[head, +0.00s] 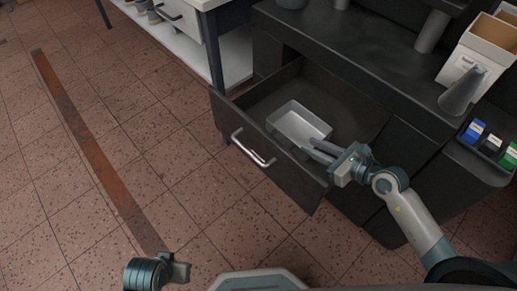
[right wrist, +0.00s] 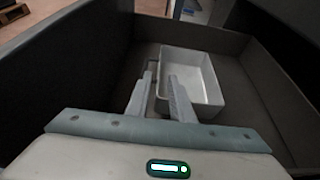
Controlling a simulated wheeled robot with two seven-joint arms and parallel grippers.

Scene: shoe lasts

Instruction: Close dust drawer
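The dust drawer (head: 345,106) is pulled out of the dark cabinet, its front panel standing well away from the cabinet body. A silver bar handle (head: 252,148) is on the panel's outer face. A pale metal tray (head: 299,124) lies inside the drawer; it also shows in the right wrist view (right wrist: 190,78). My right gripper (head: 308,148) reaches over the drawer's right end, close to the tray. In the right wrist view its fingers (right wrist: 160,82) are apart, near the tray's near edge; I cannot tell whether they touch it.
The cabinet top (head: 350,50) carries a beige box (head: 484,50), a grey cone-shaped part (head: 461,92) and small blue and green packs at the right. A white bench (head: 205,45) stands behind left. The tiled floor in front of the drawer is free.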

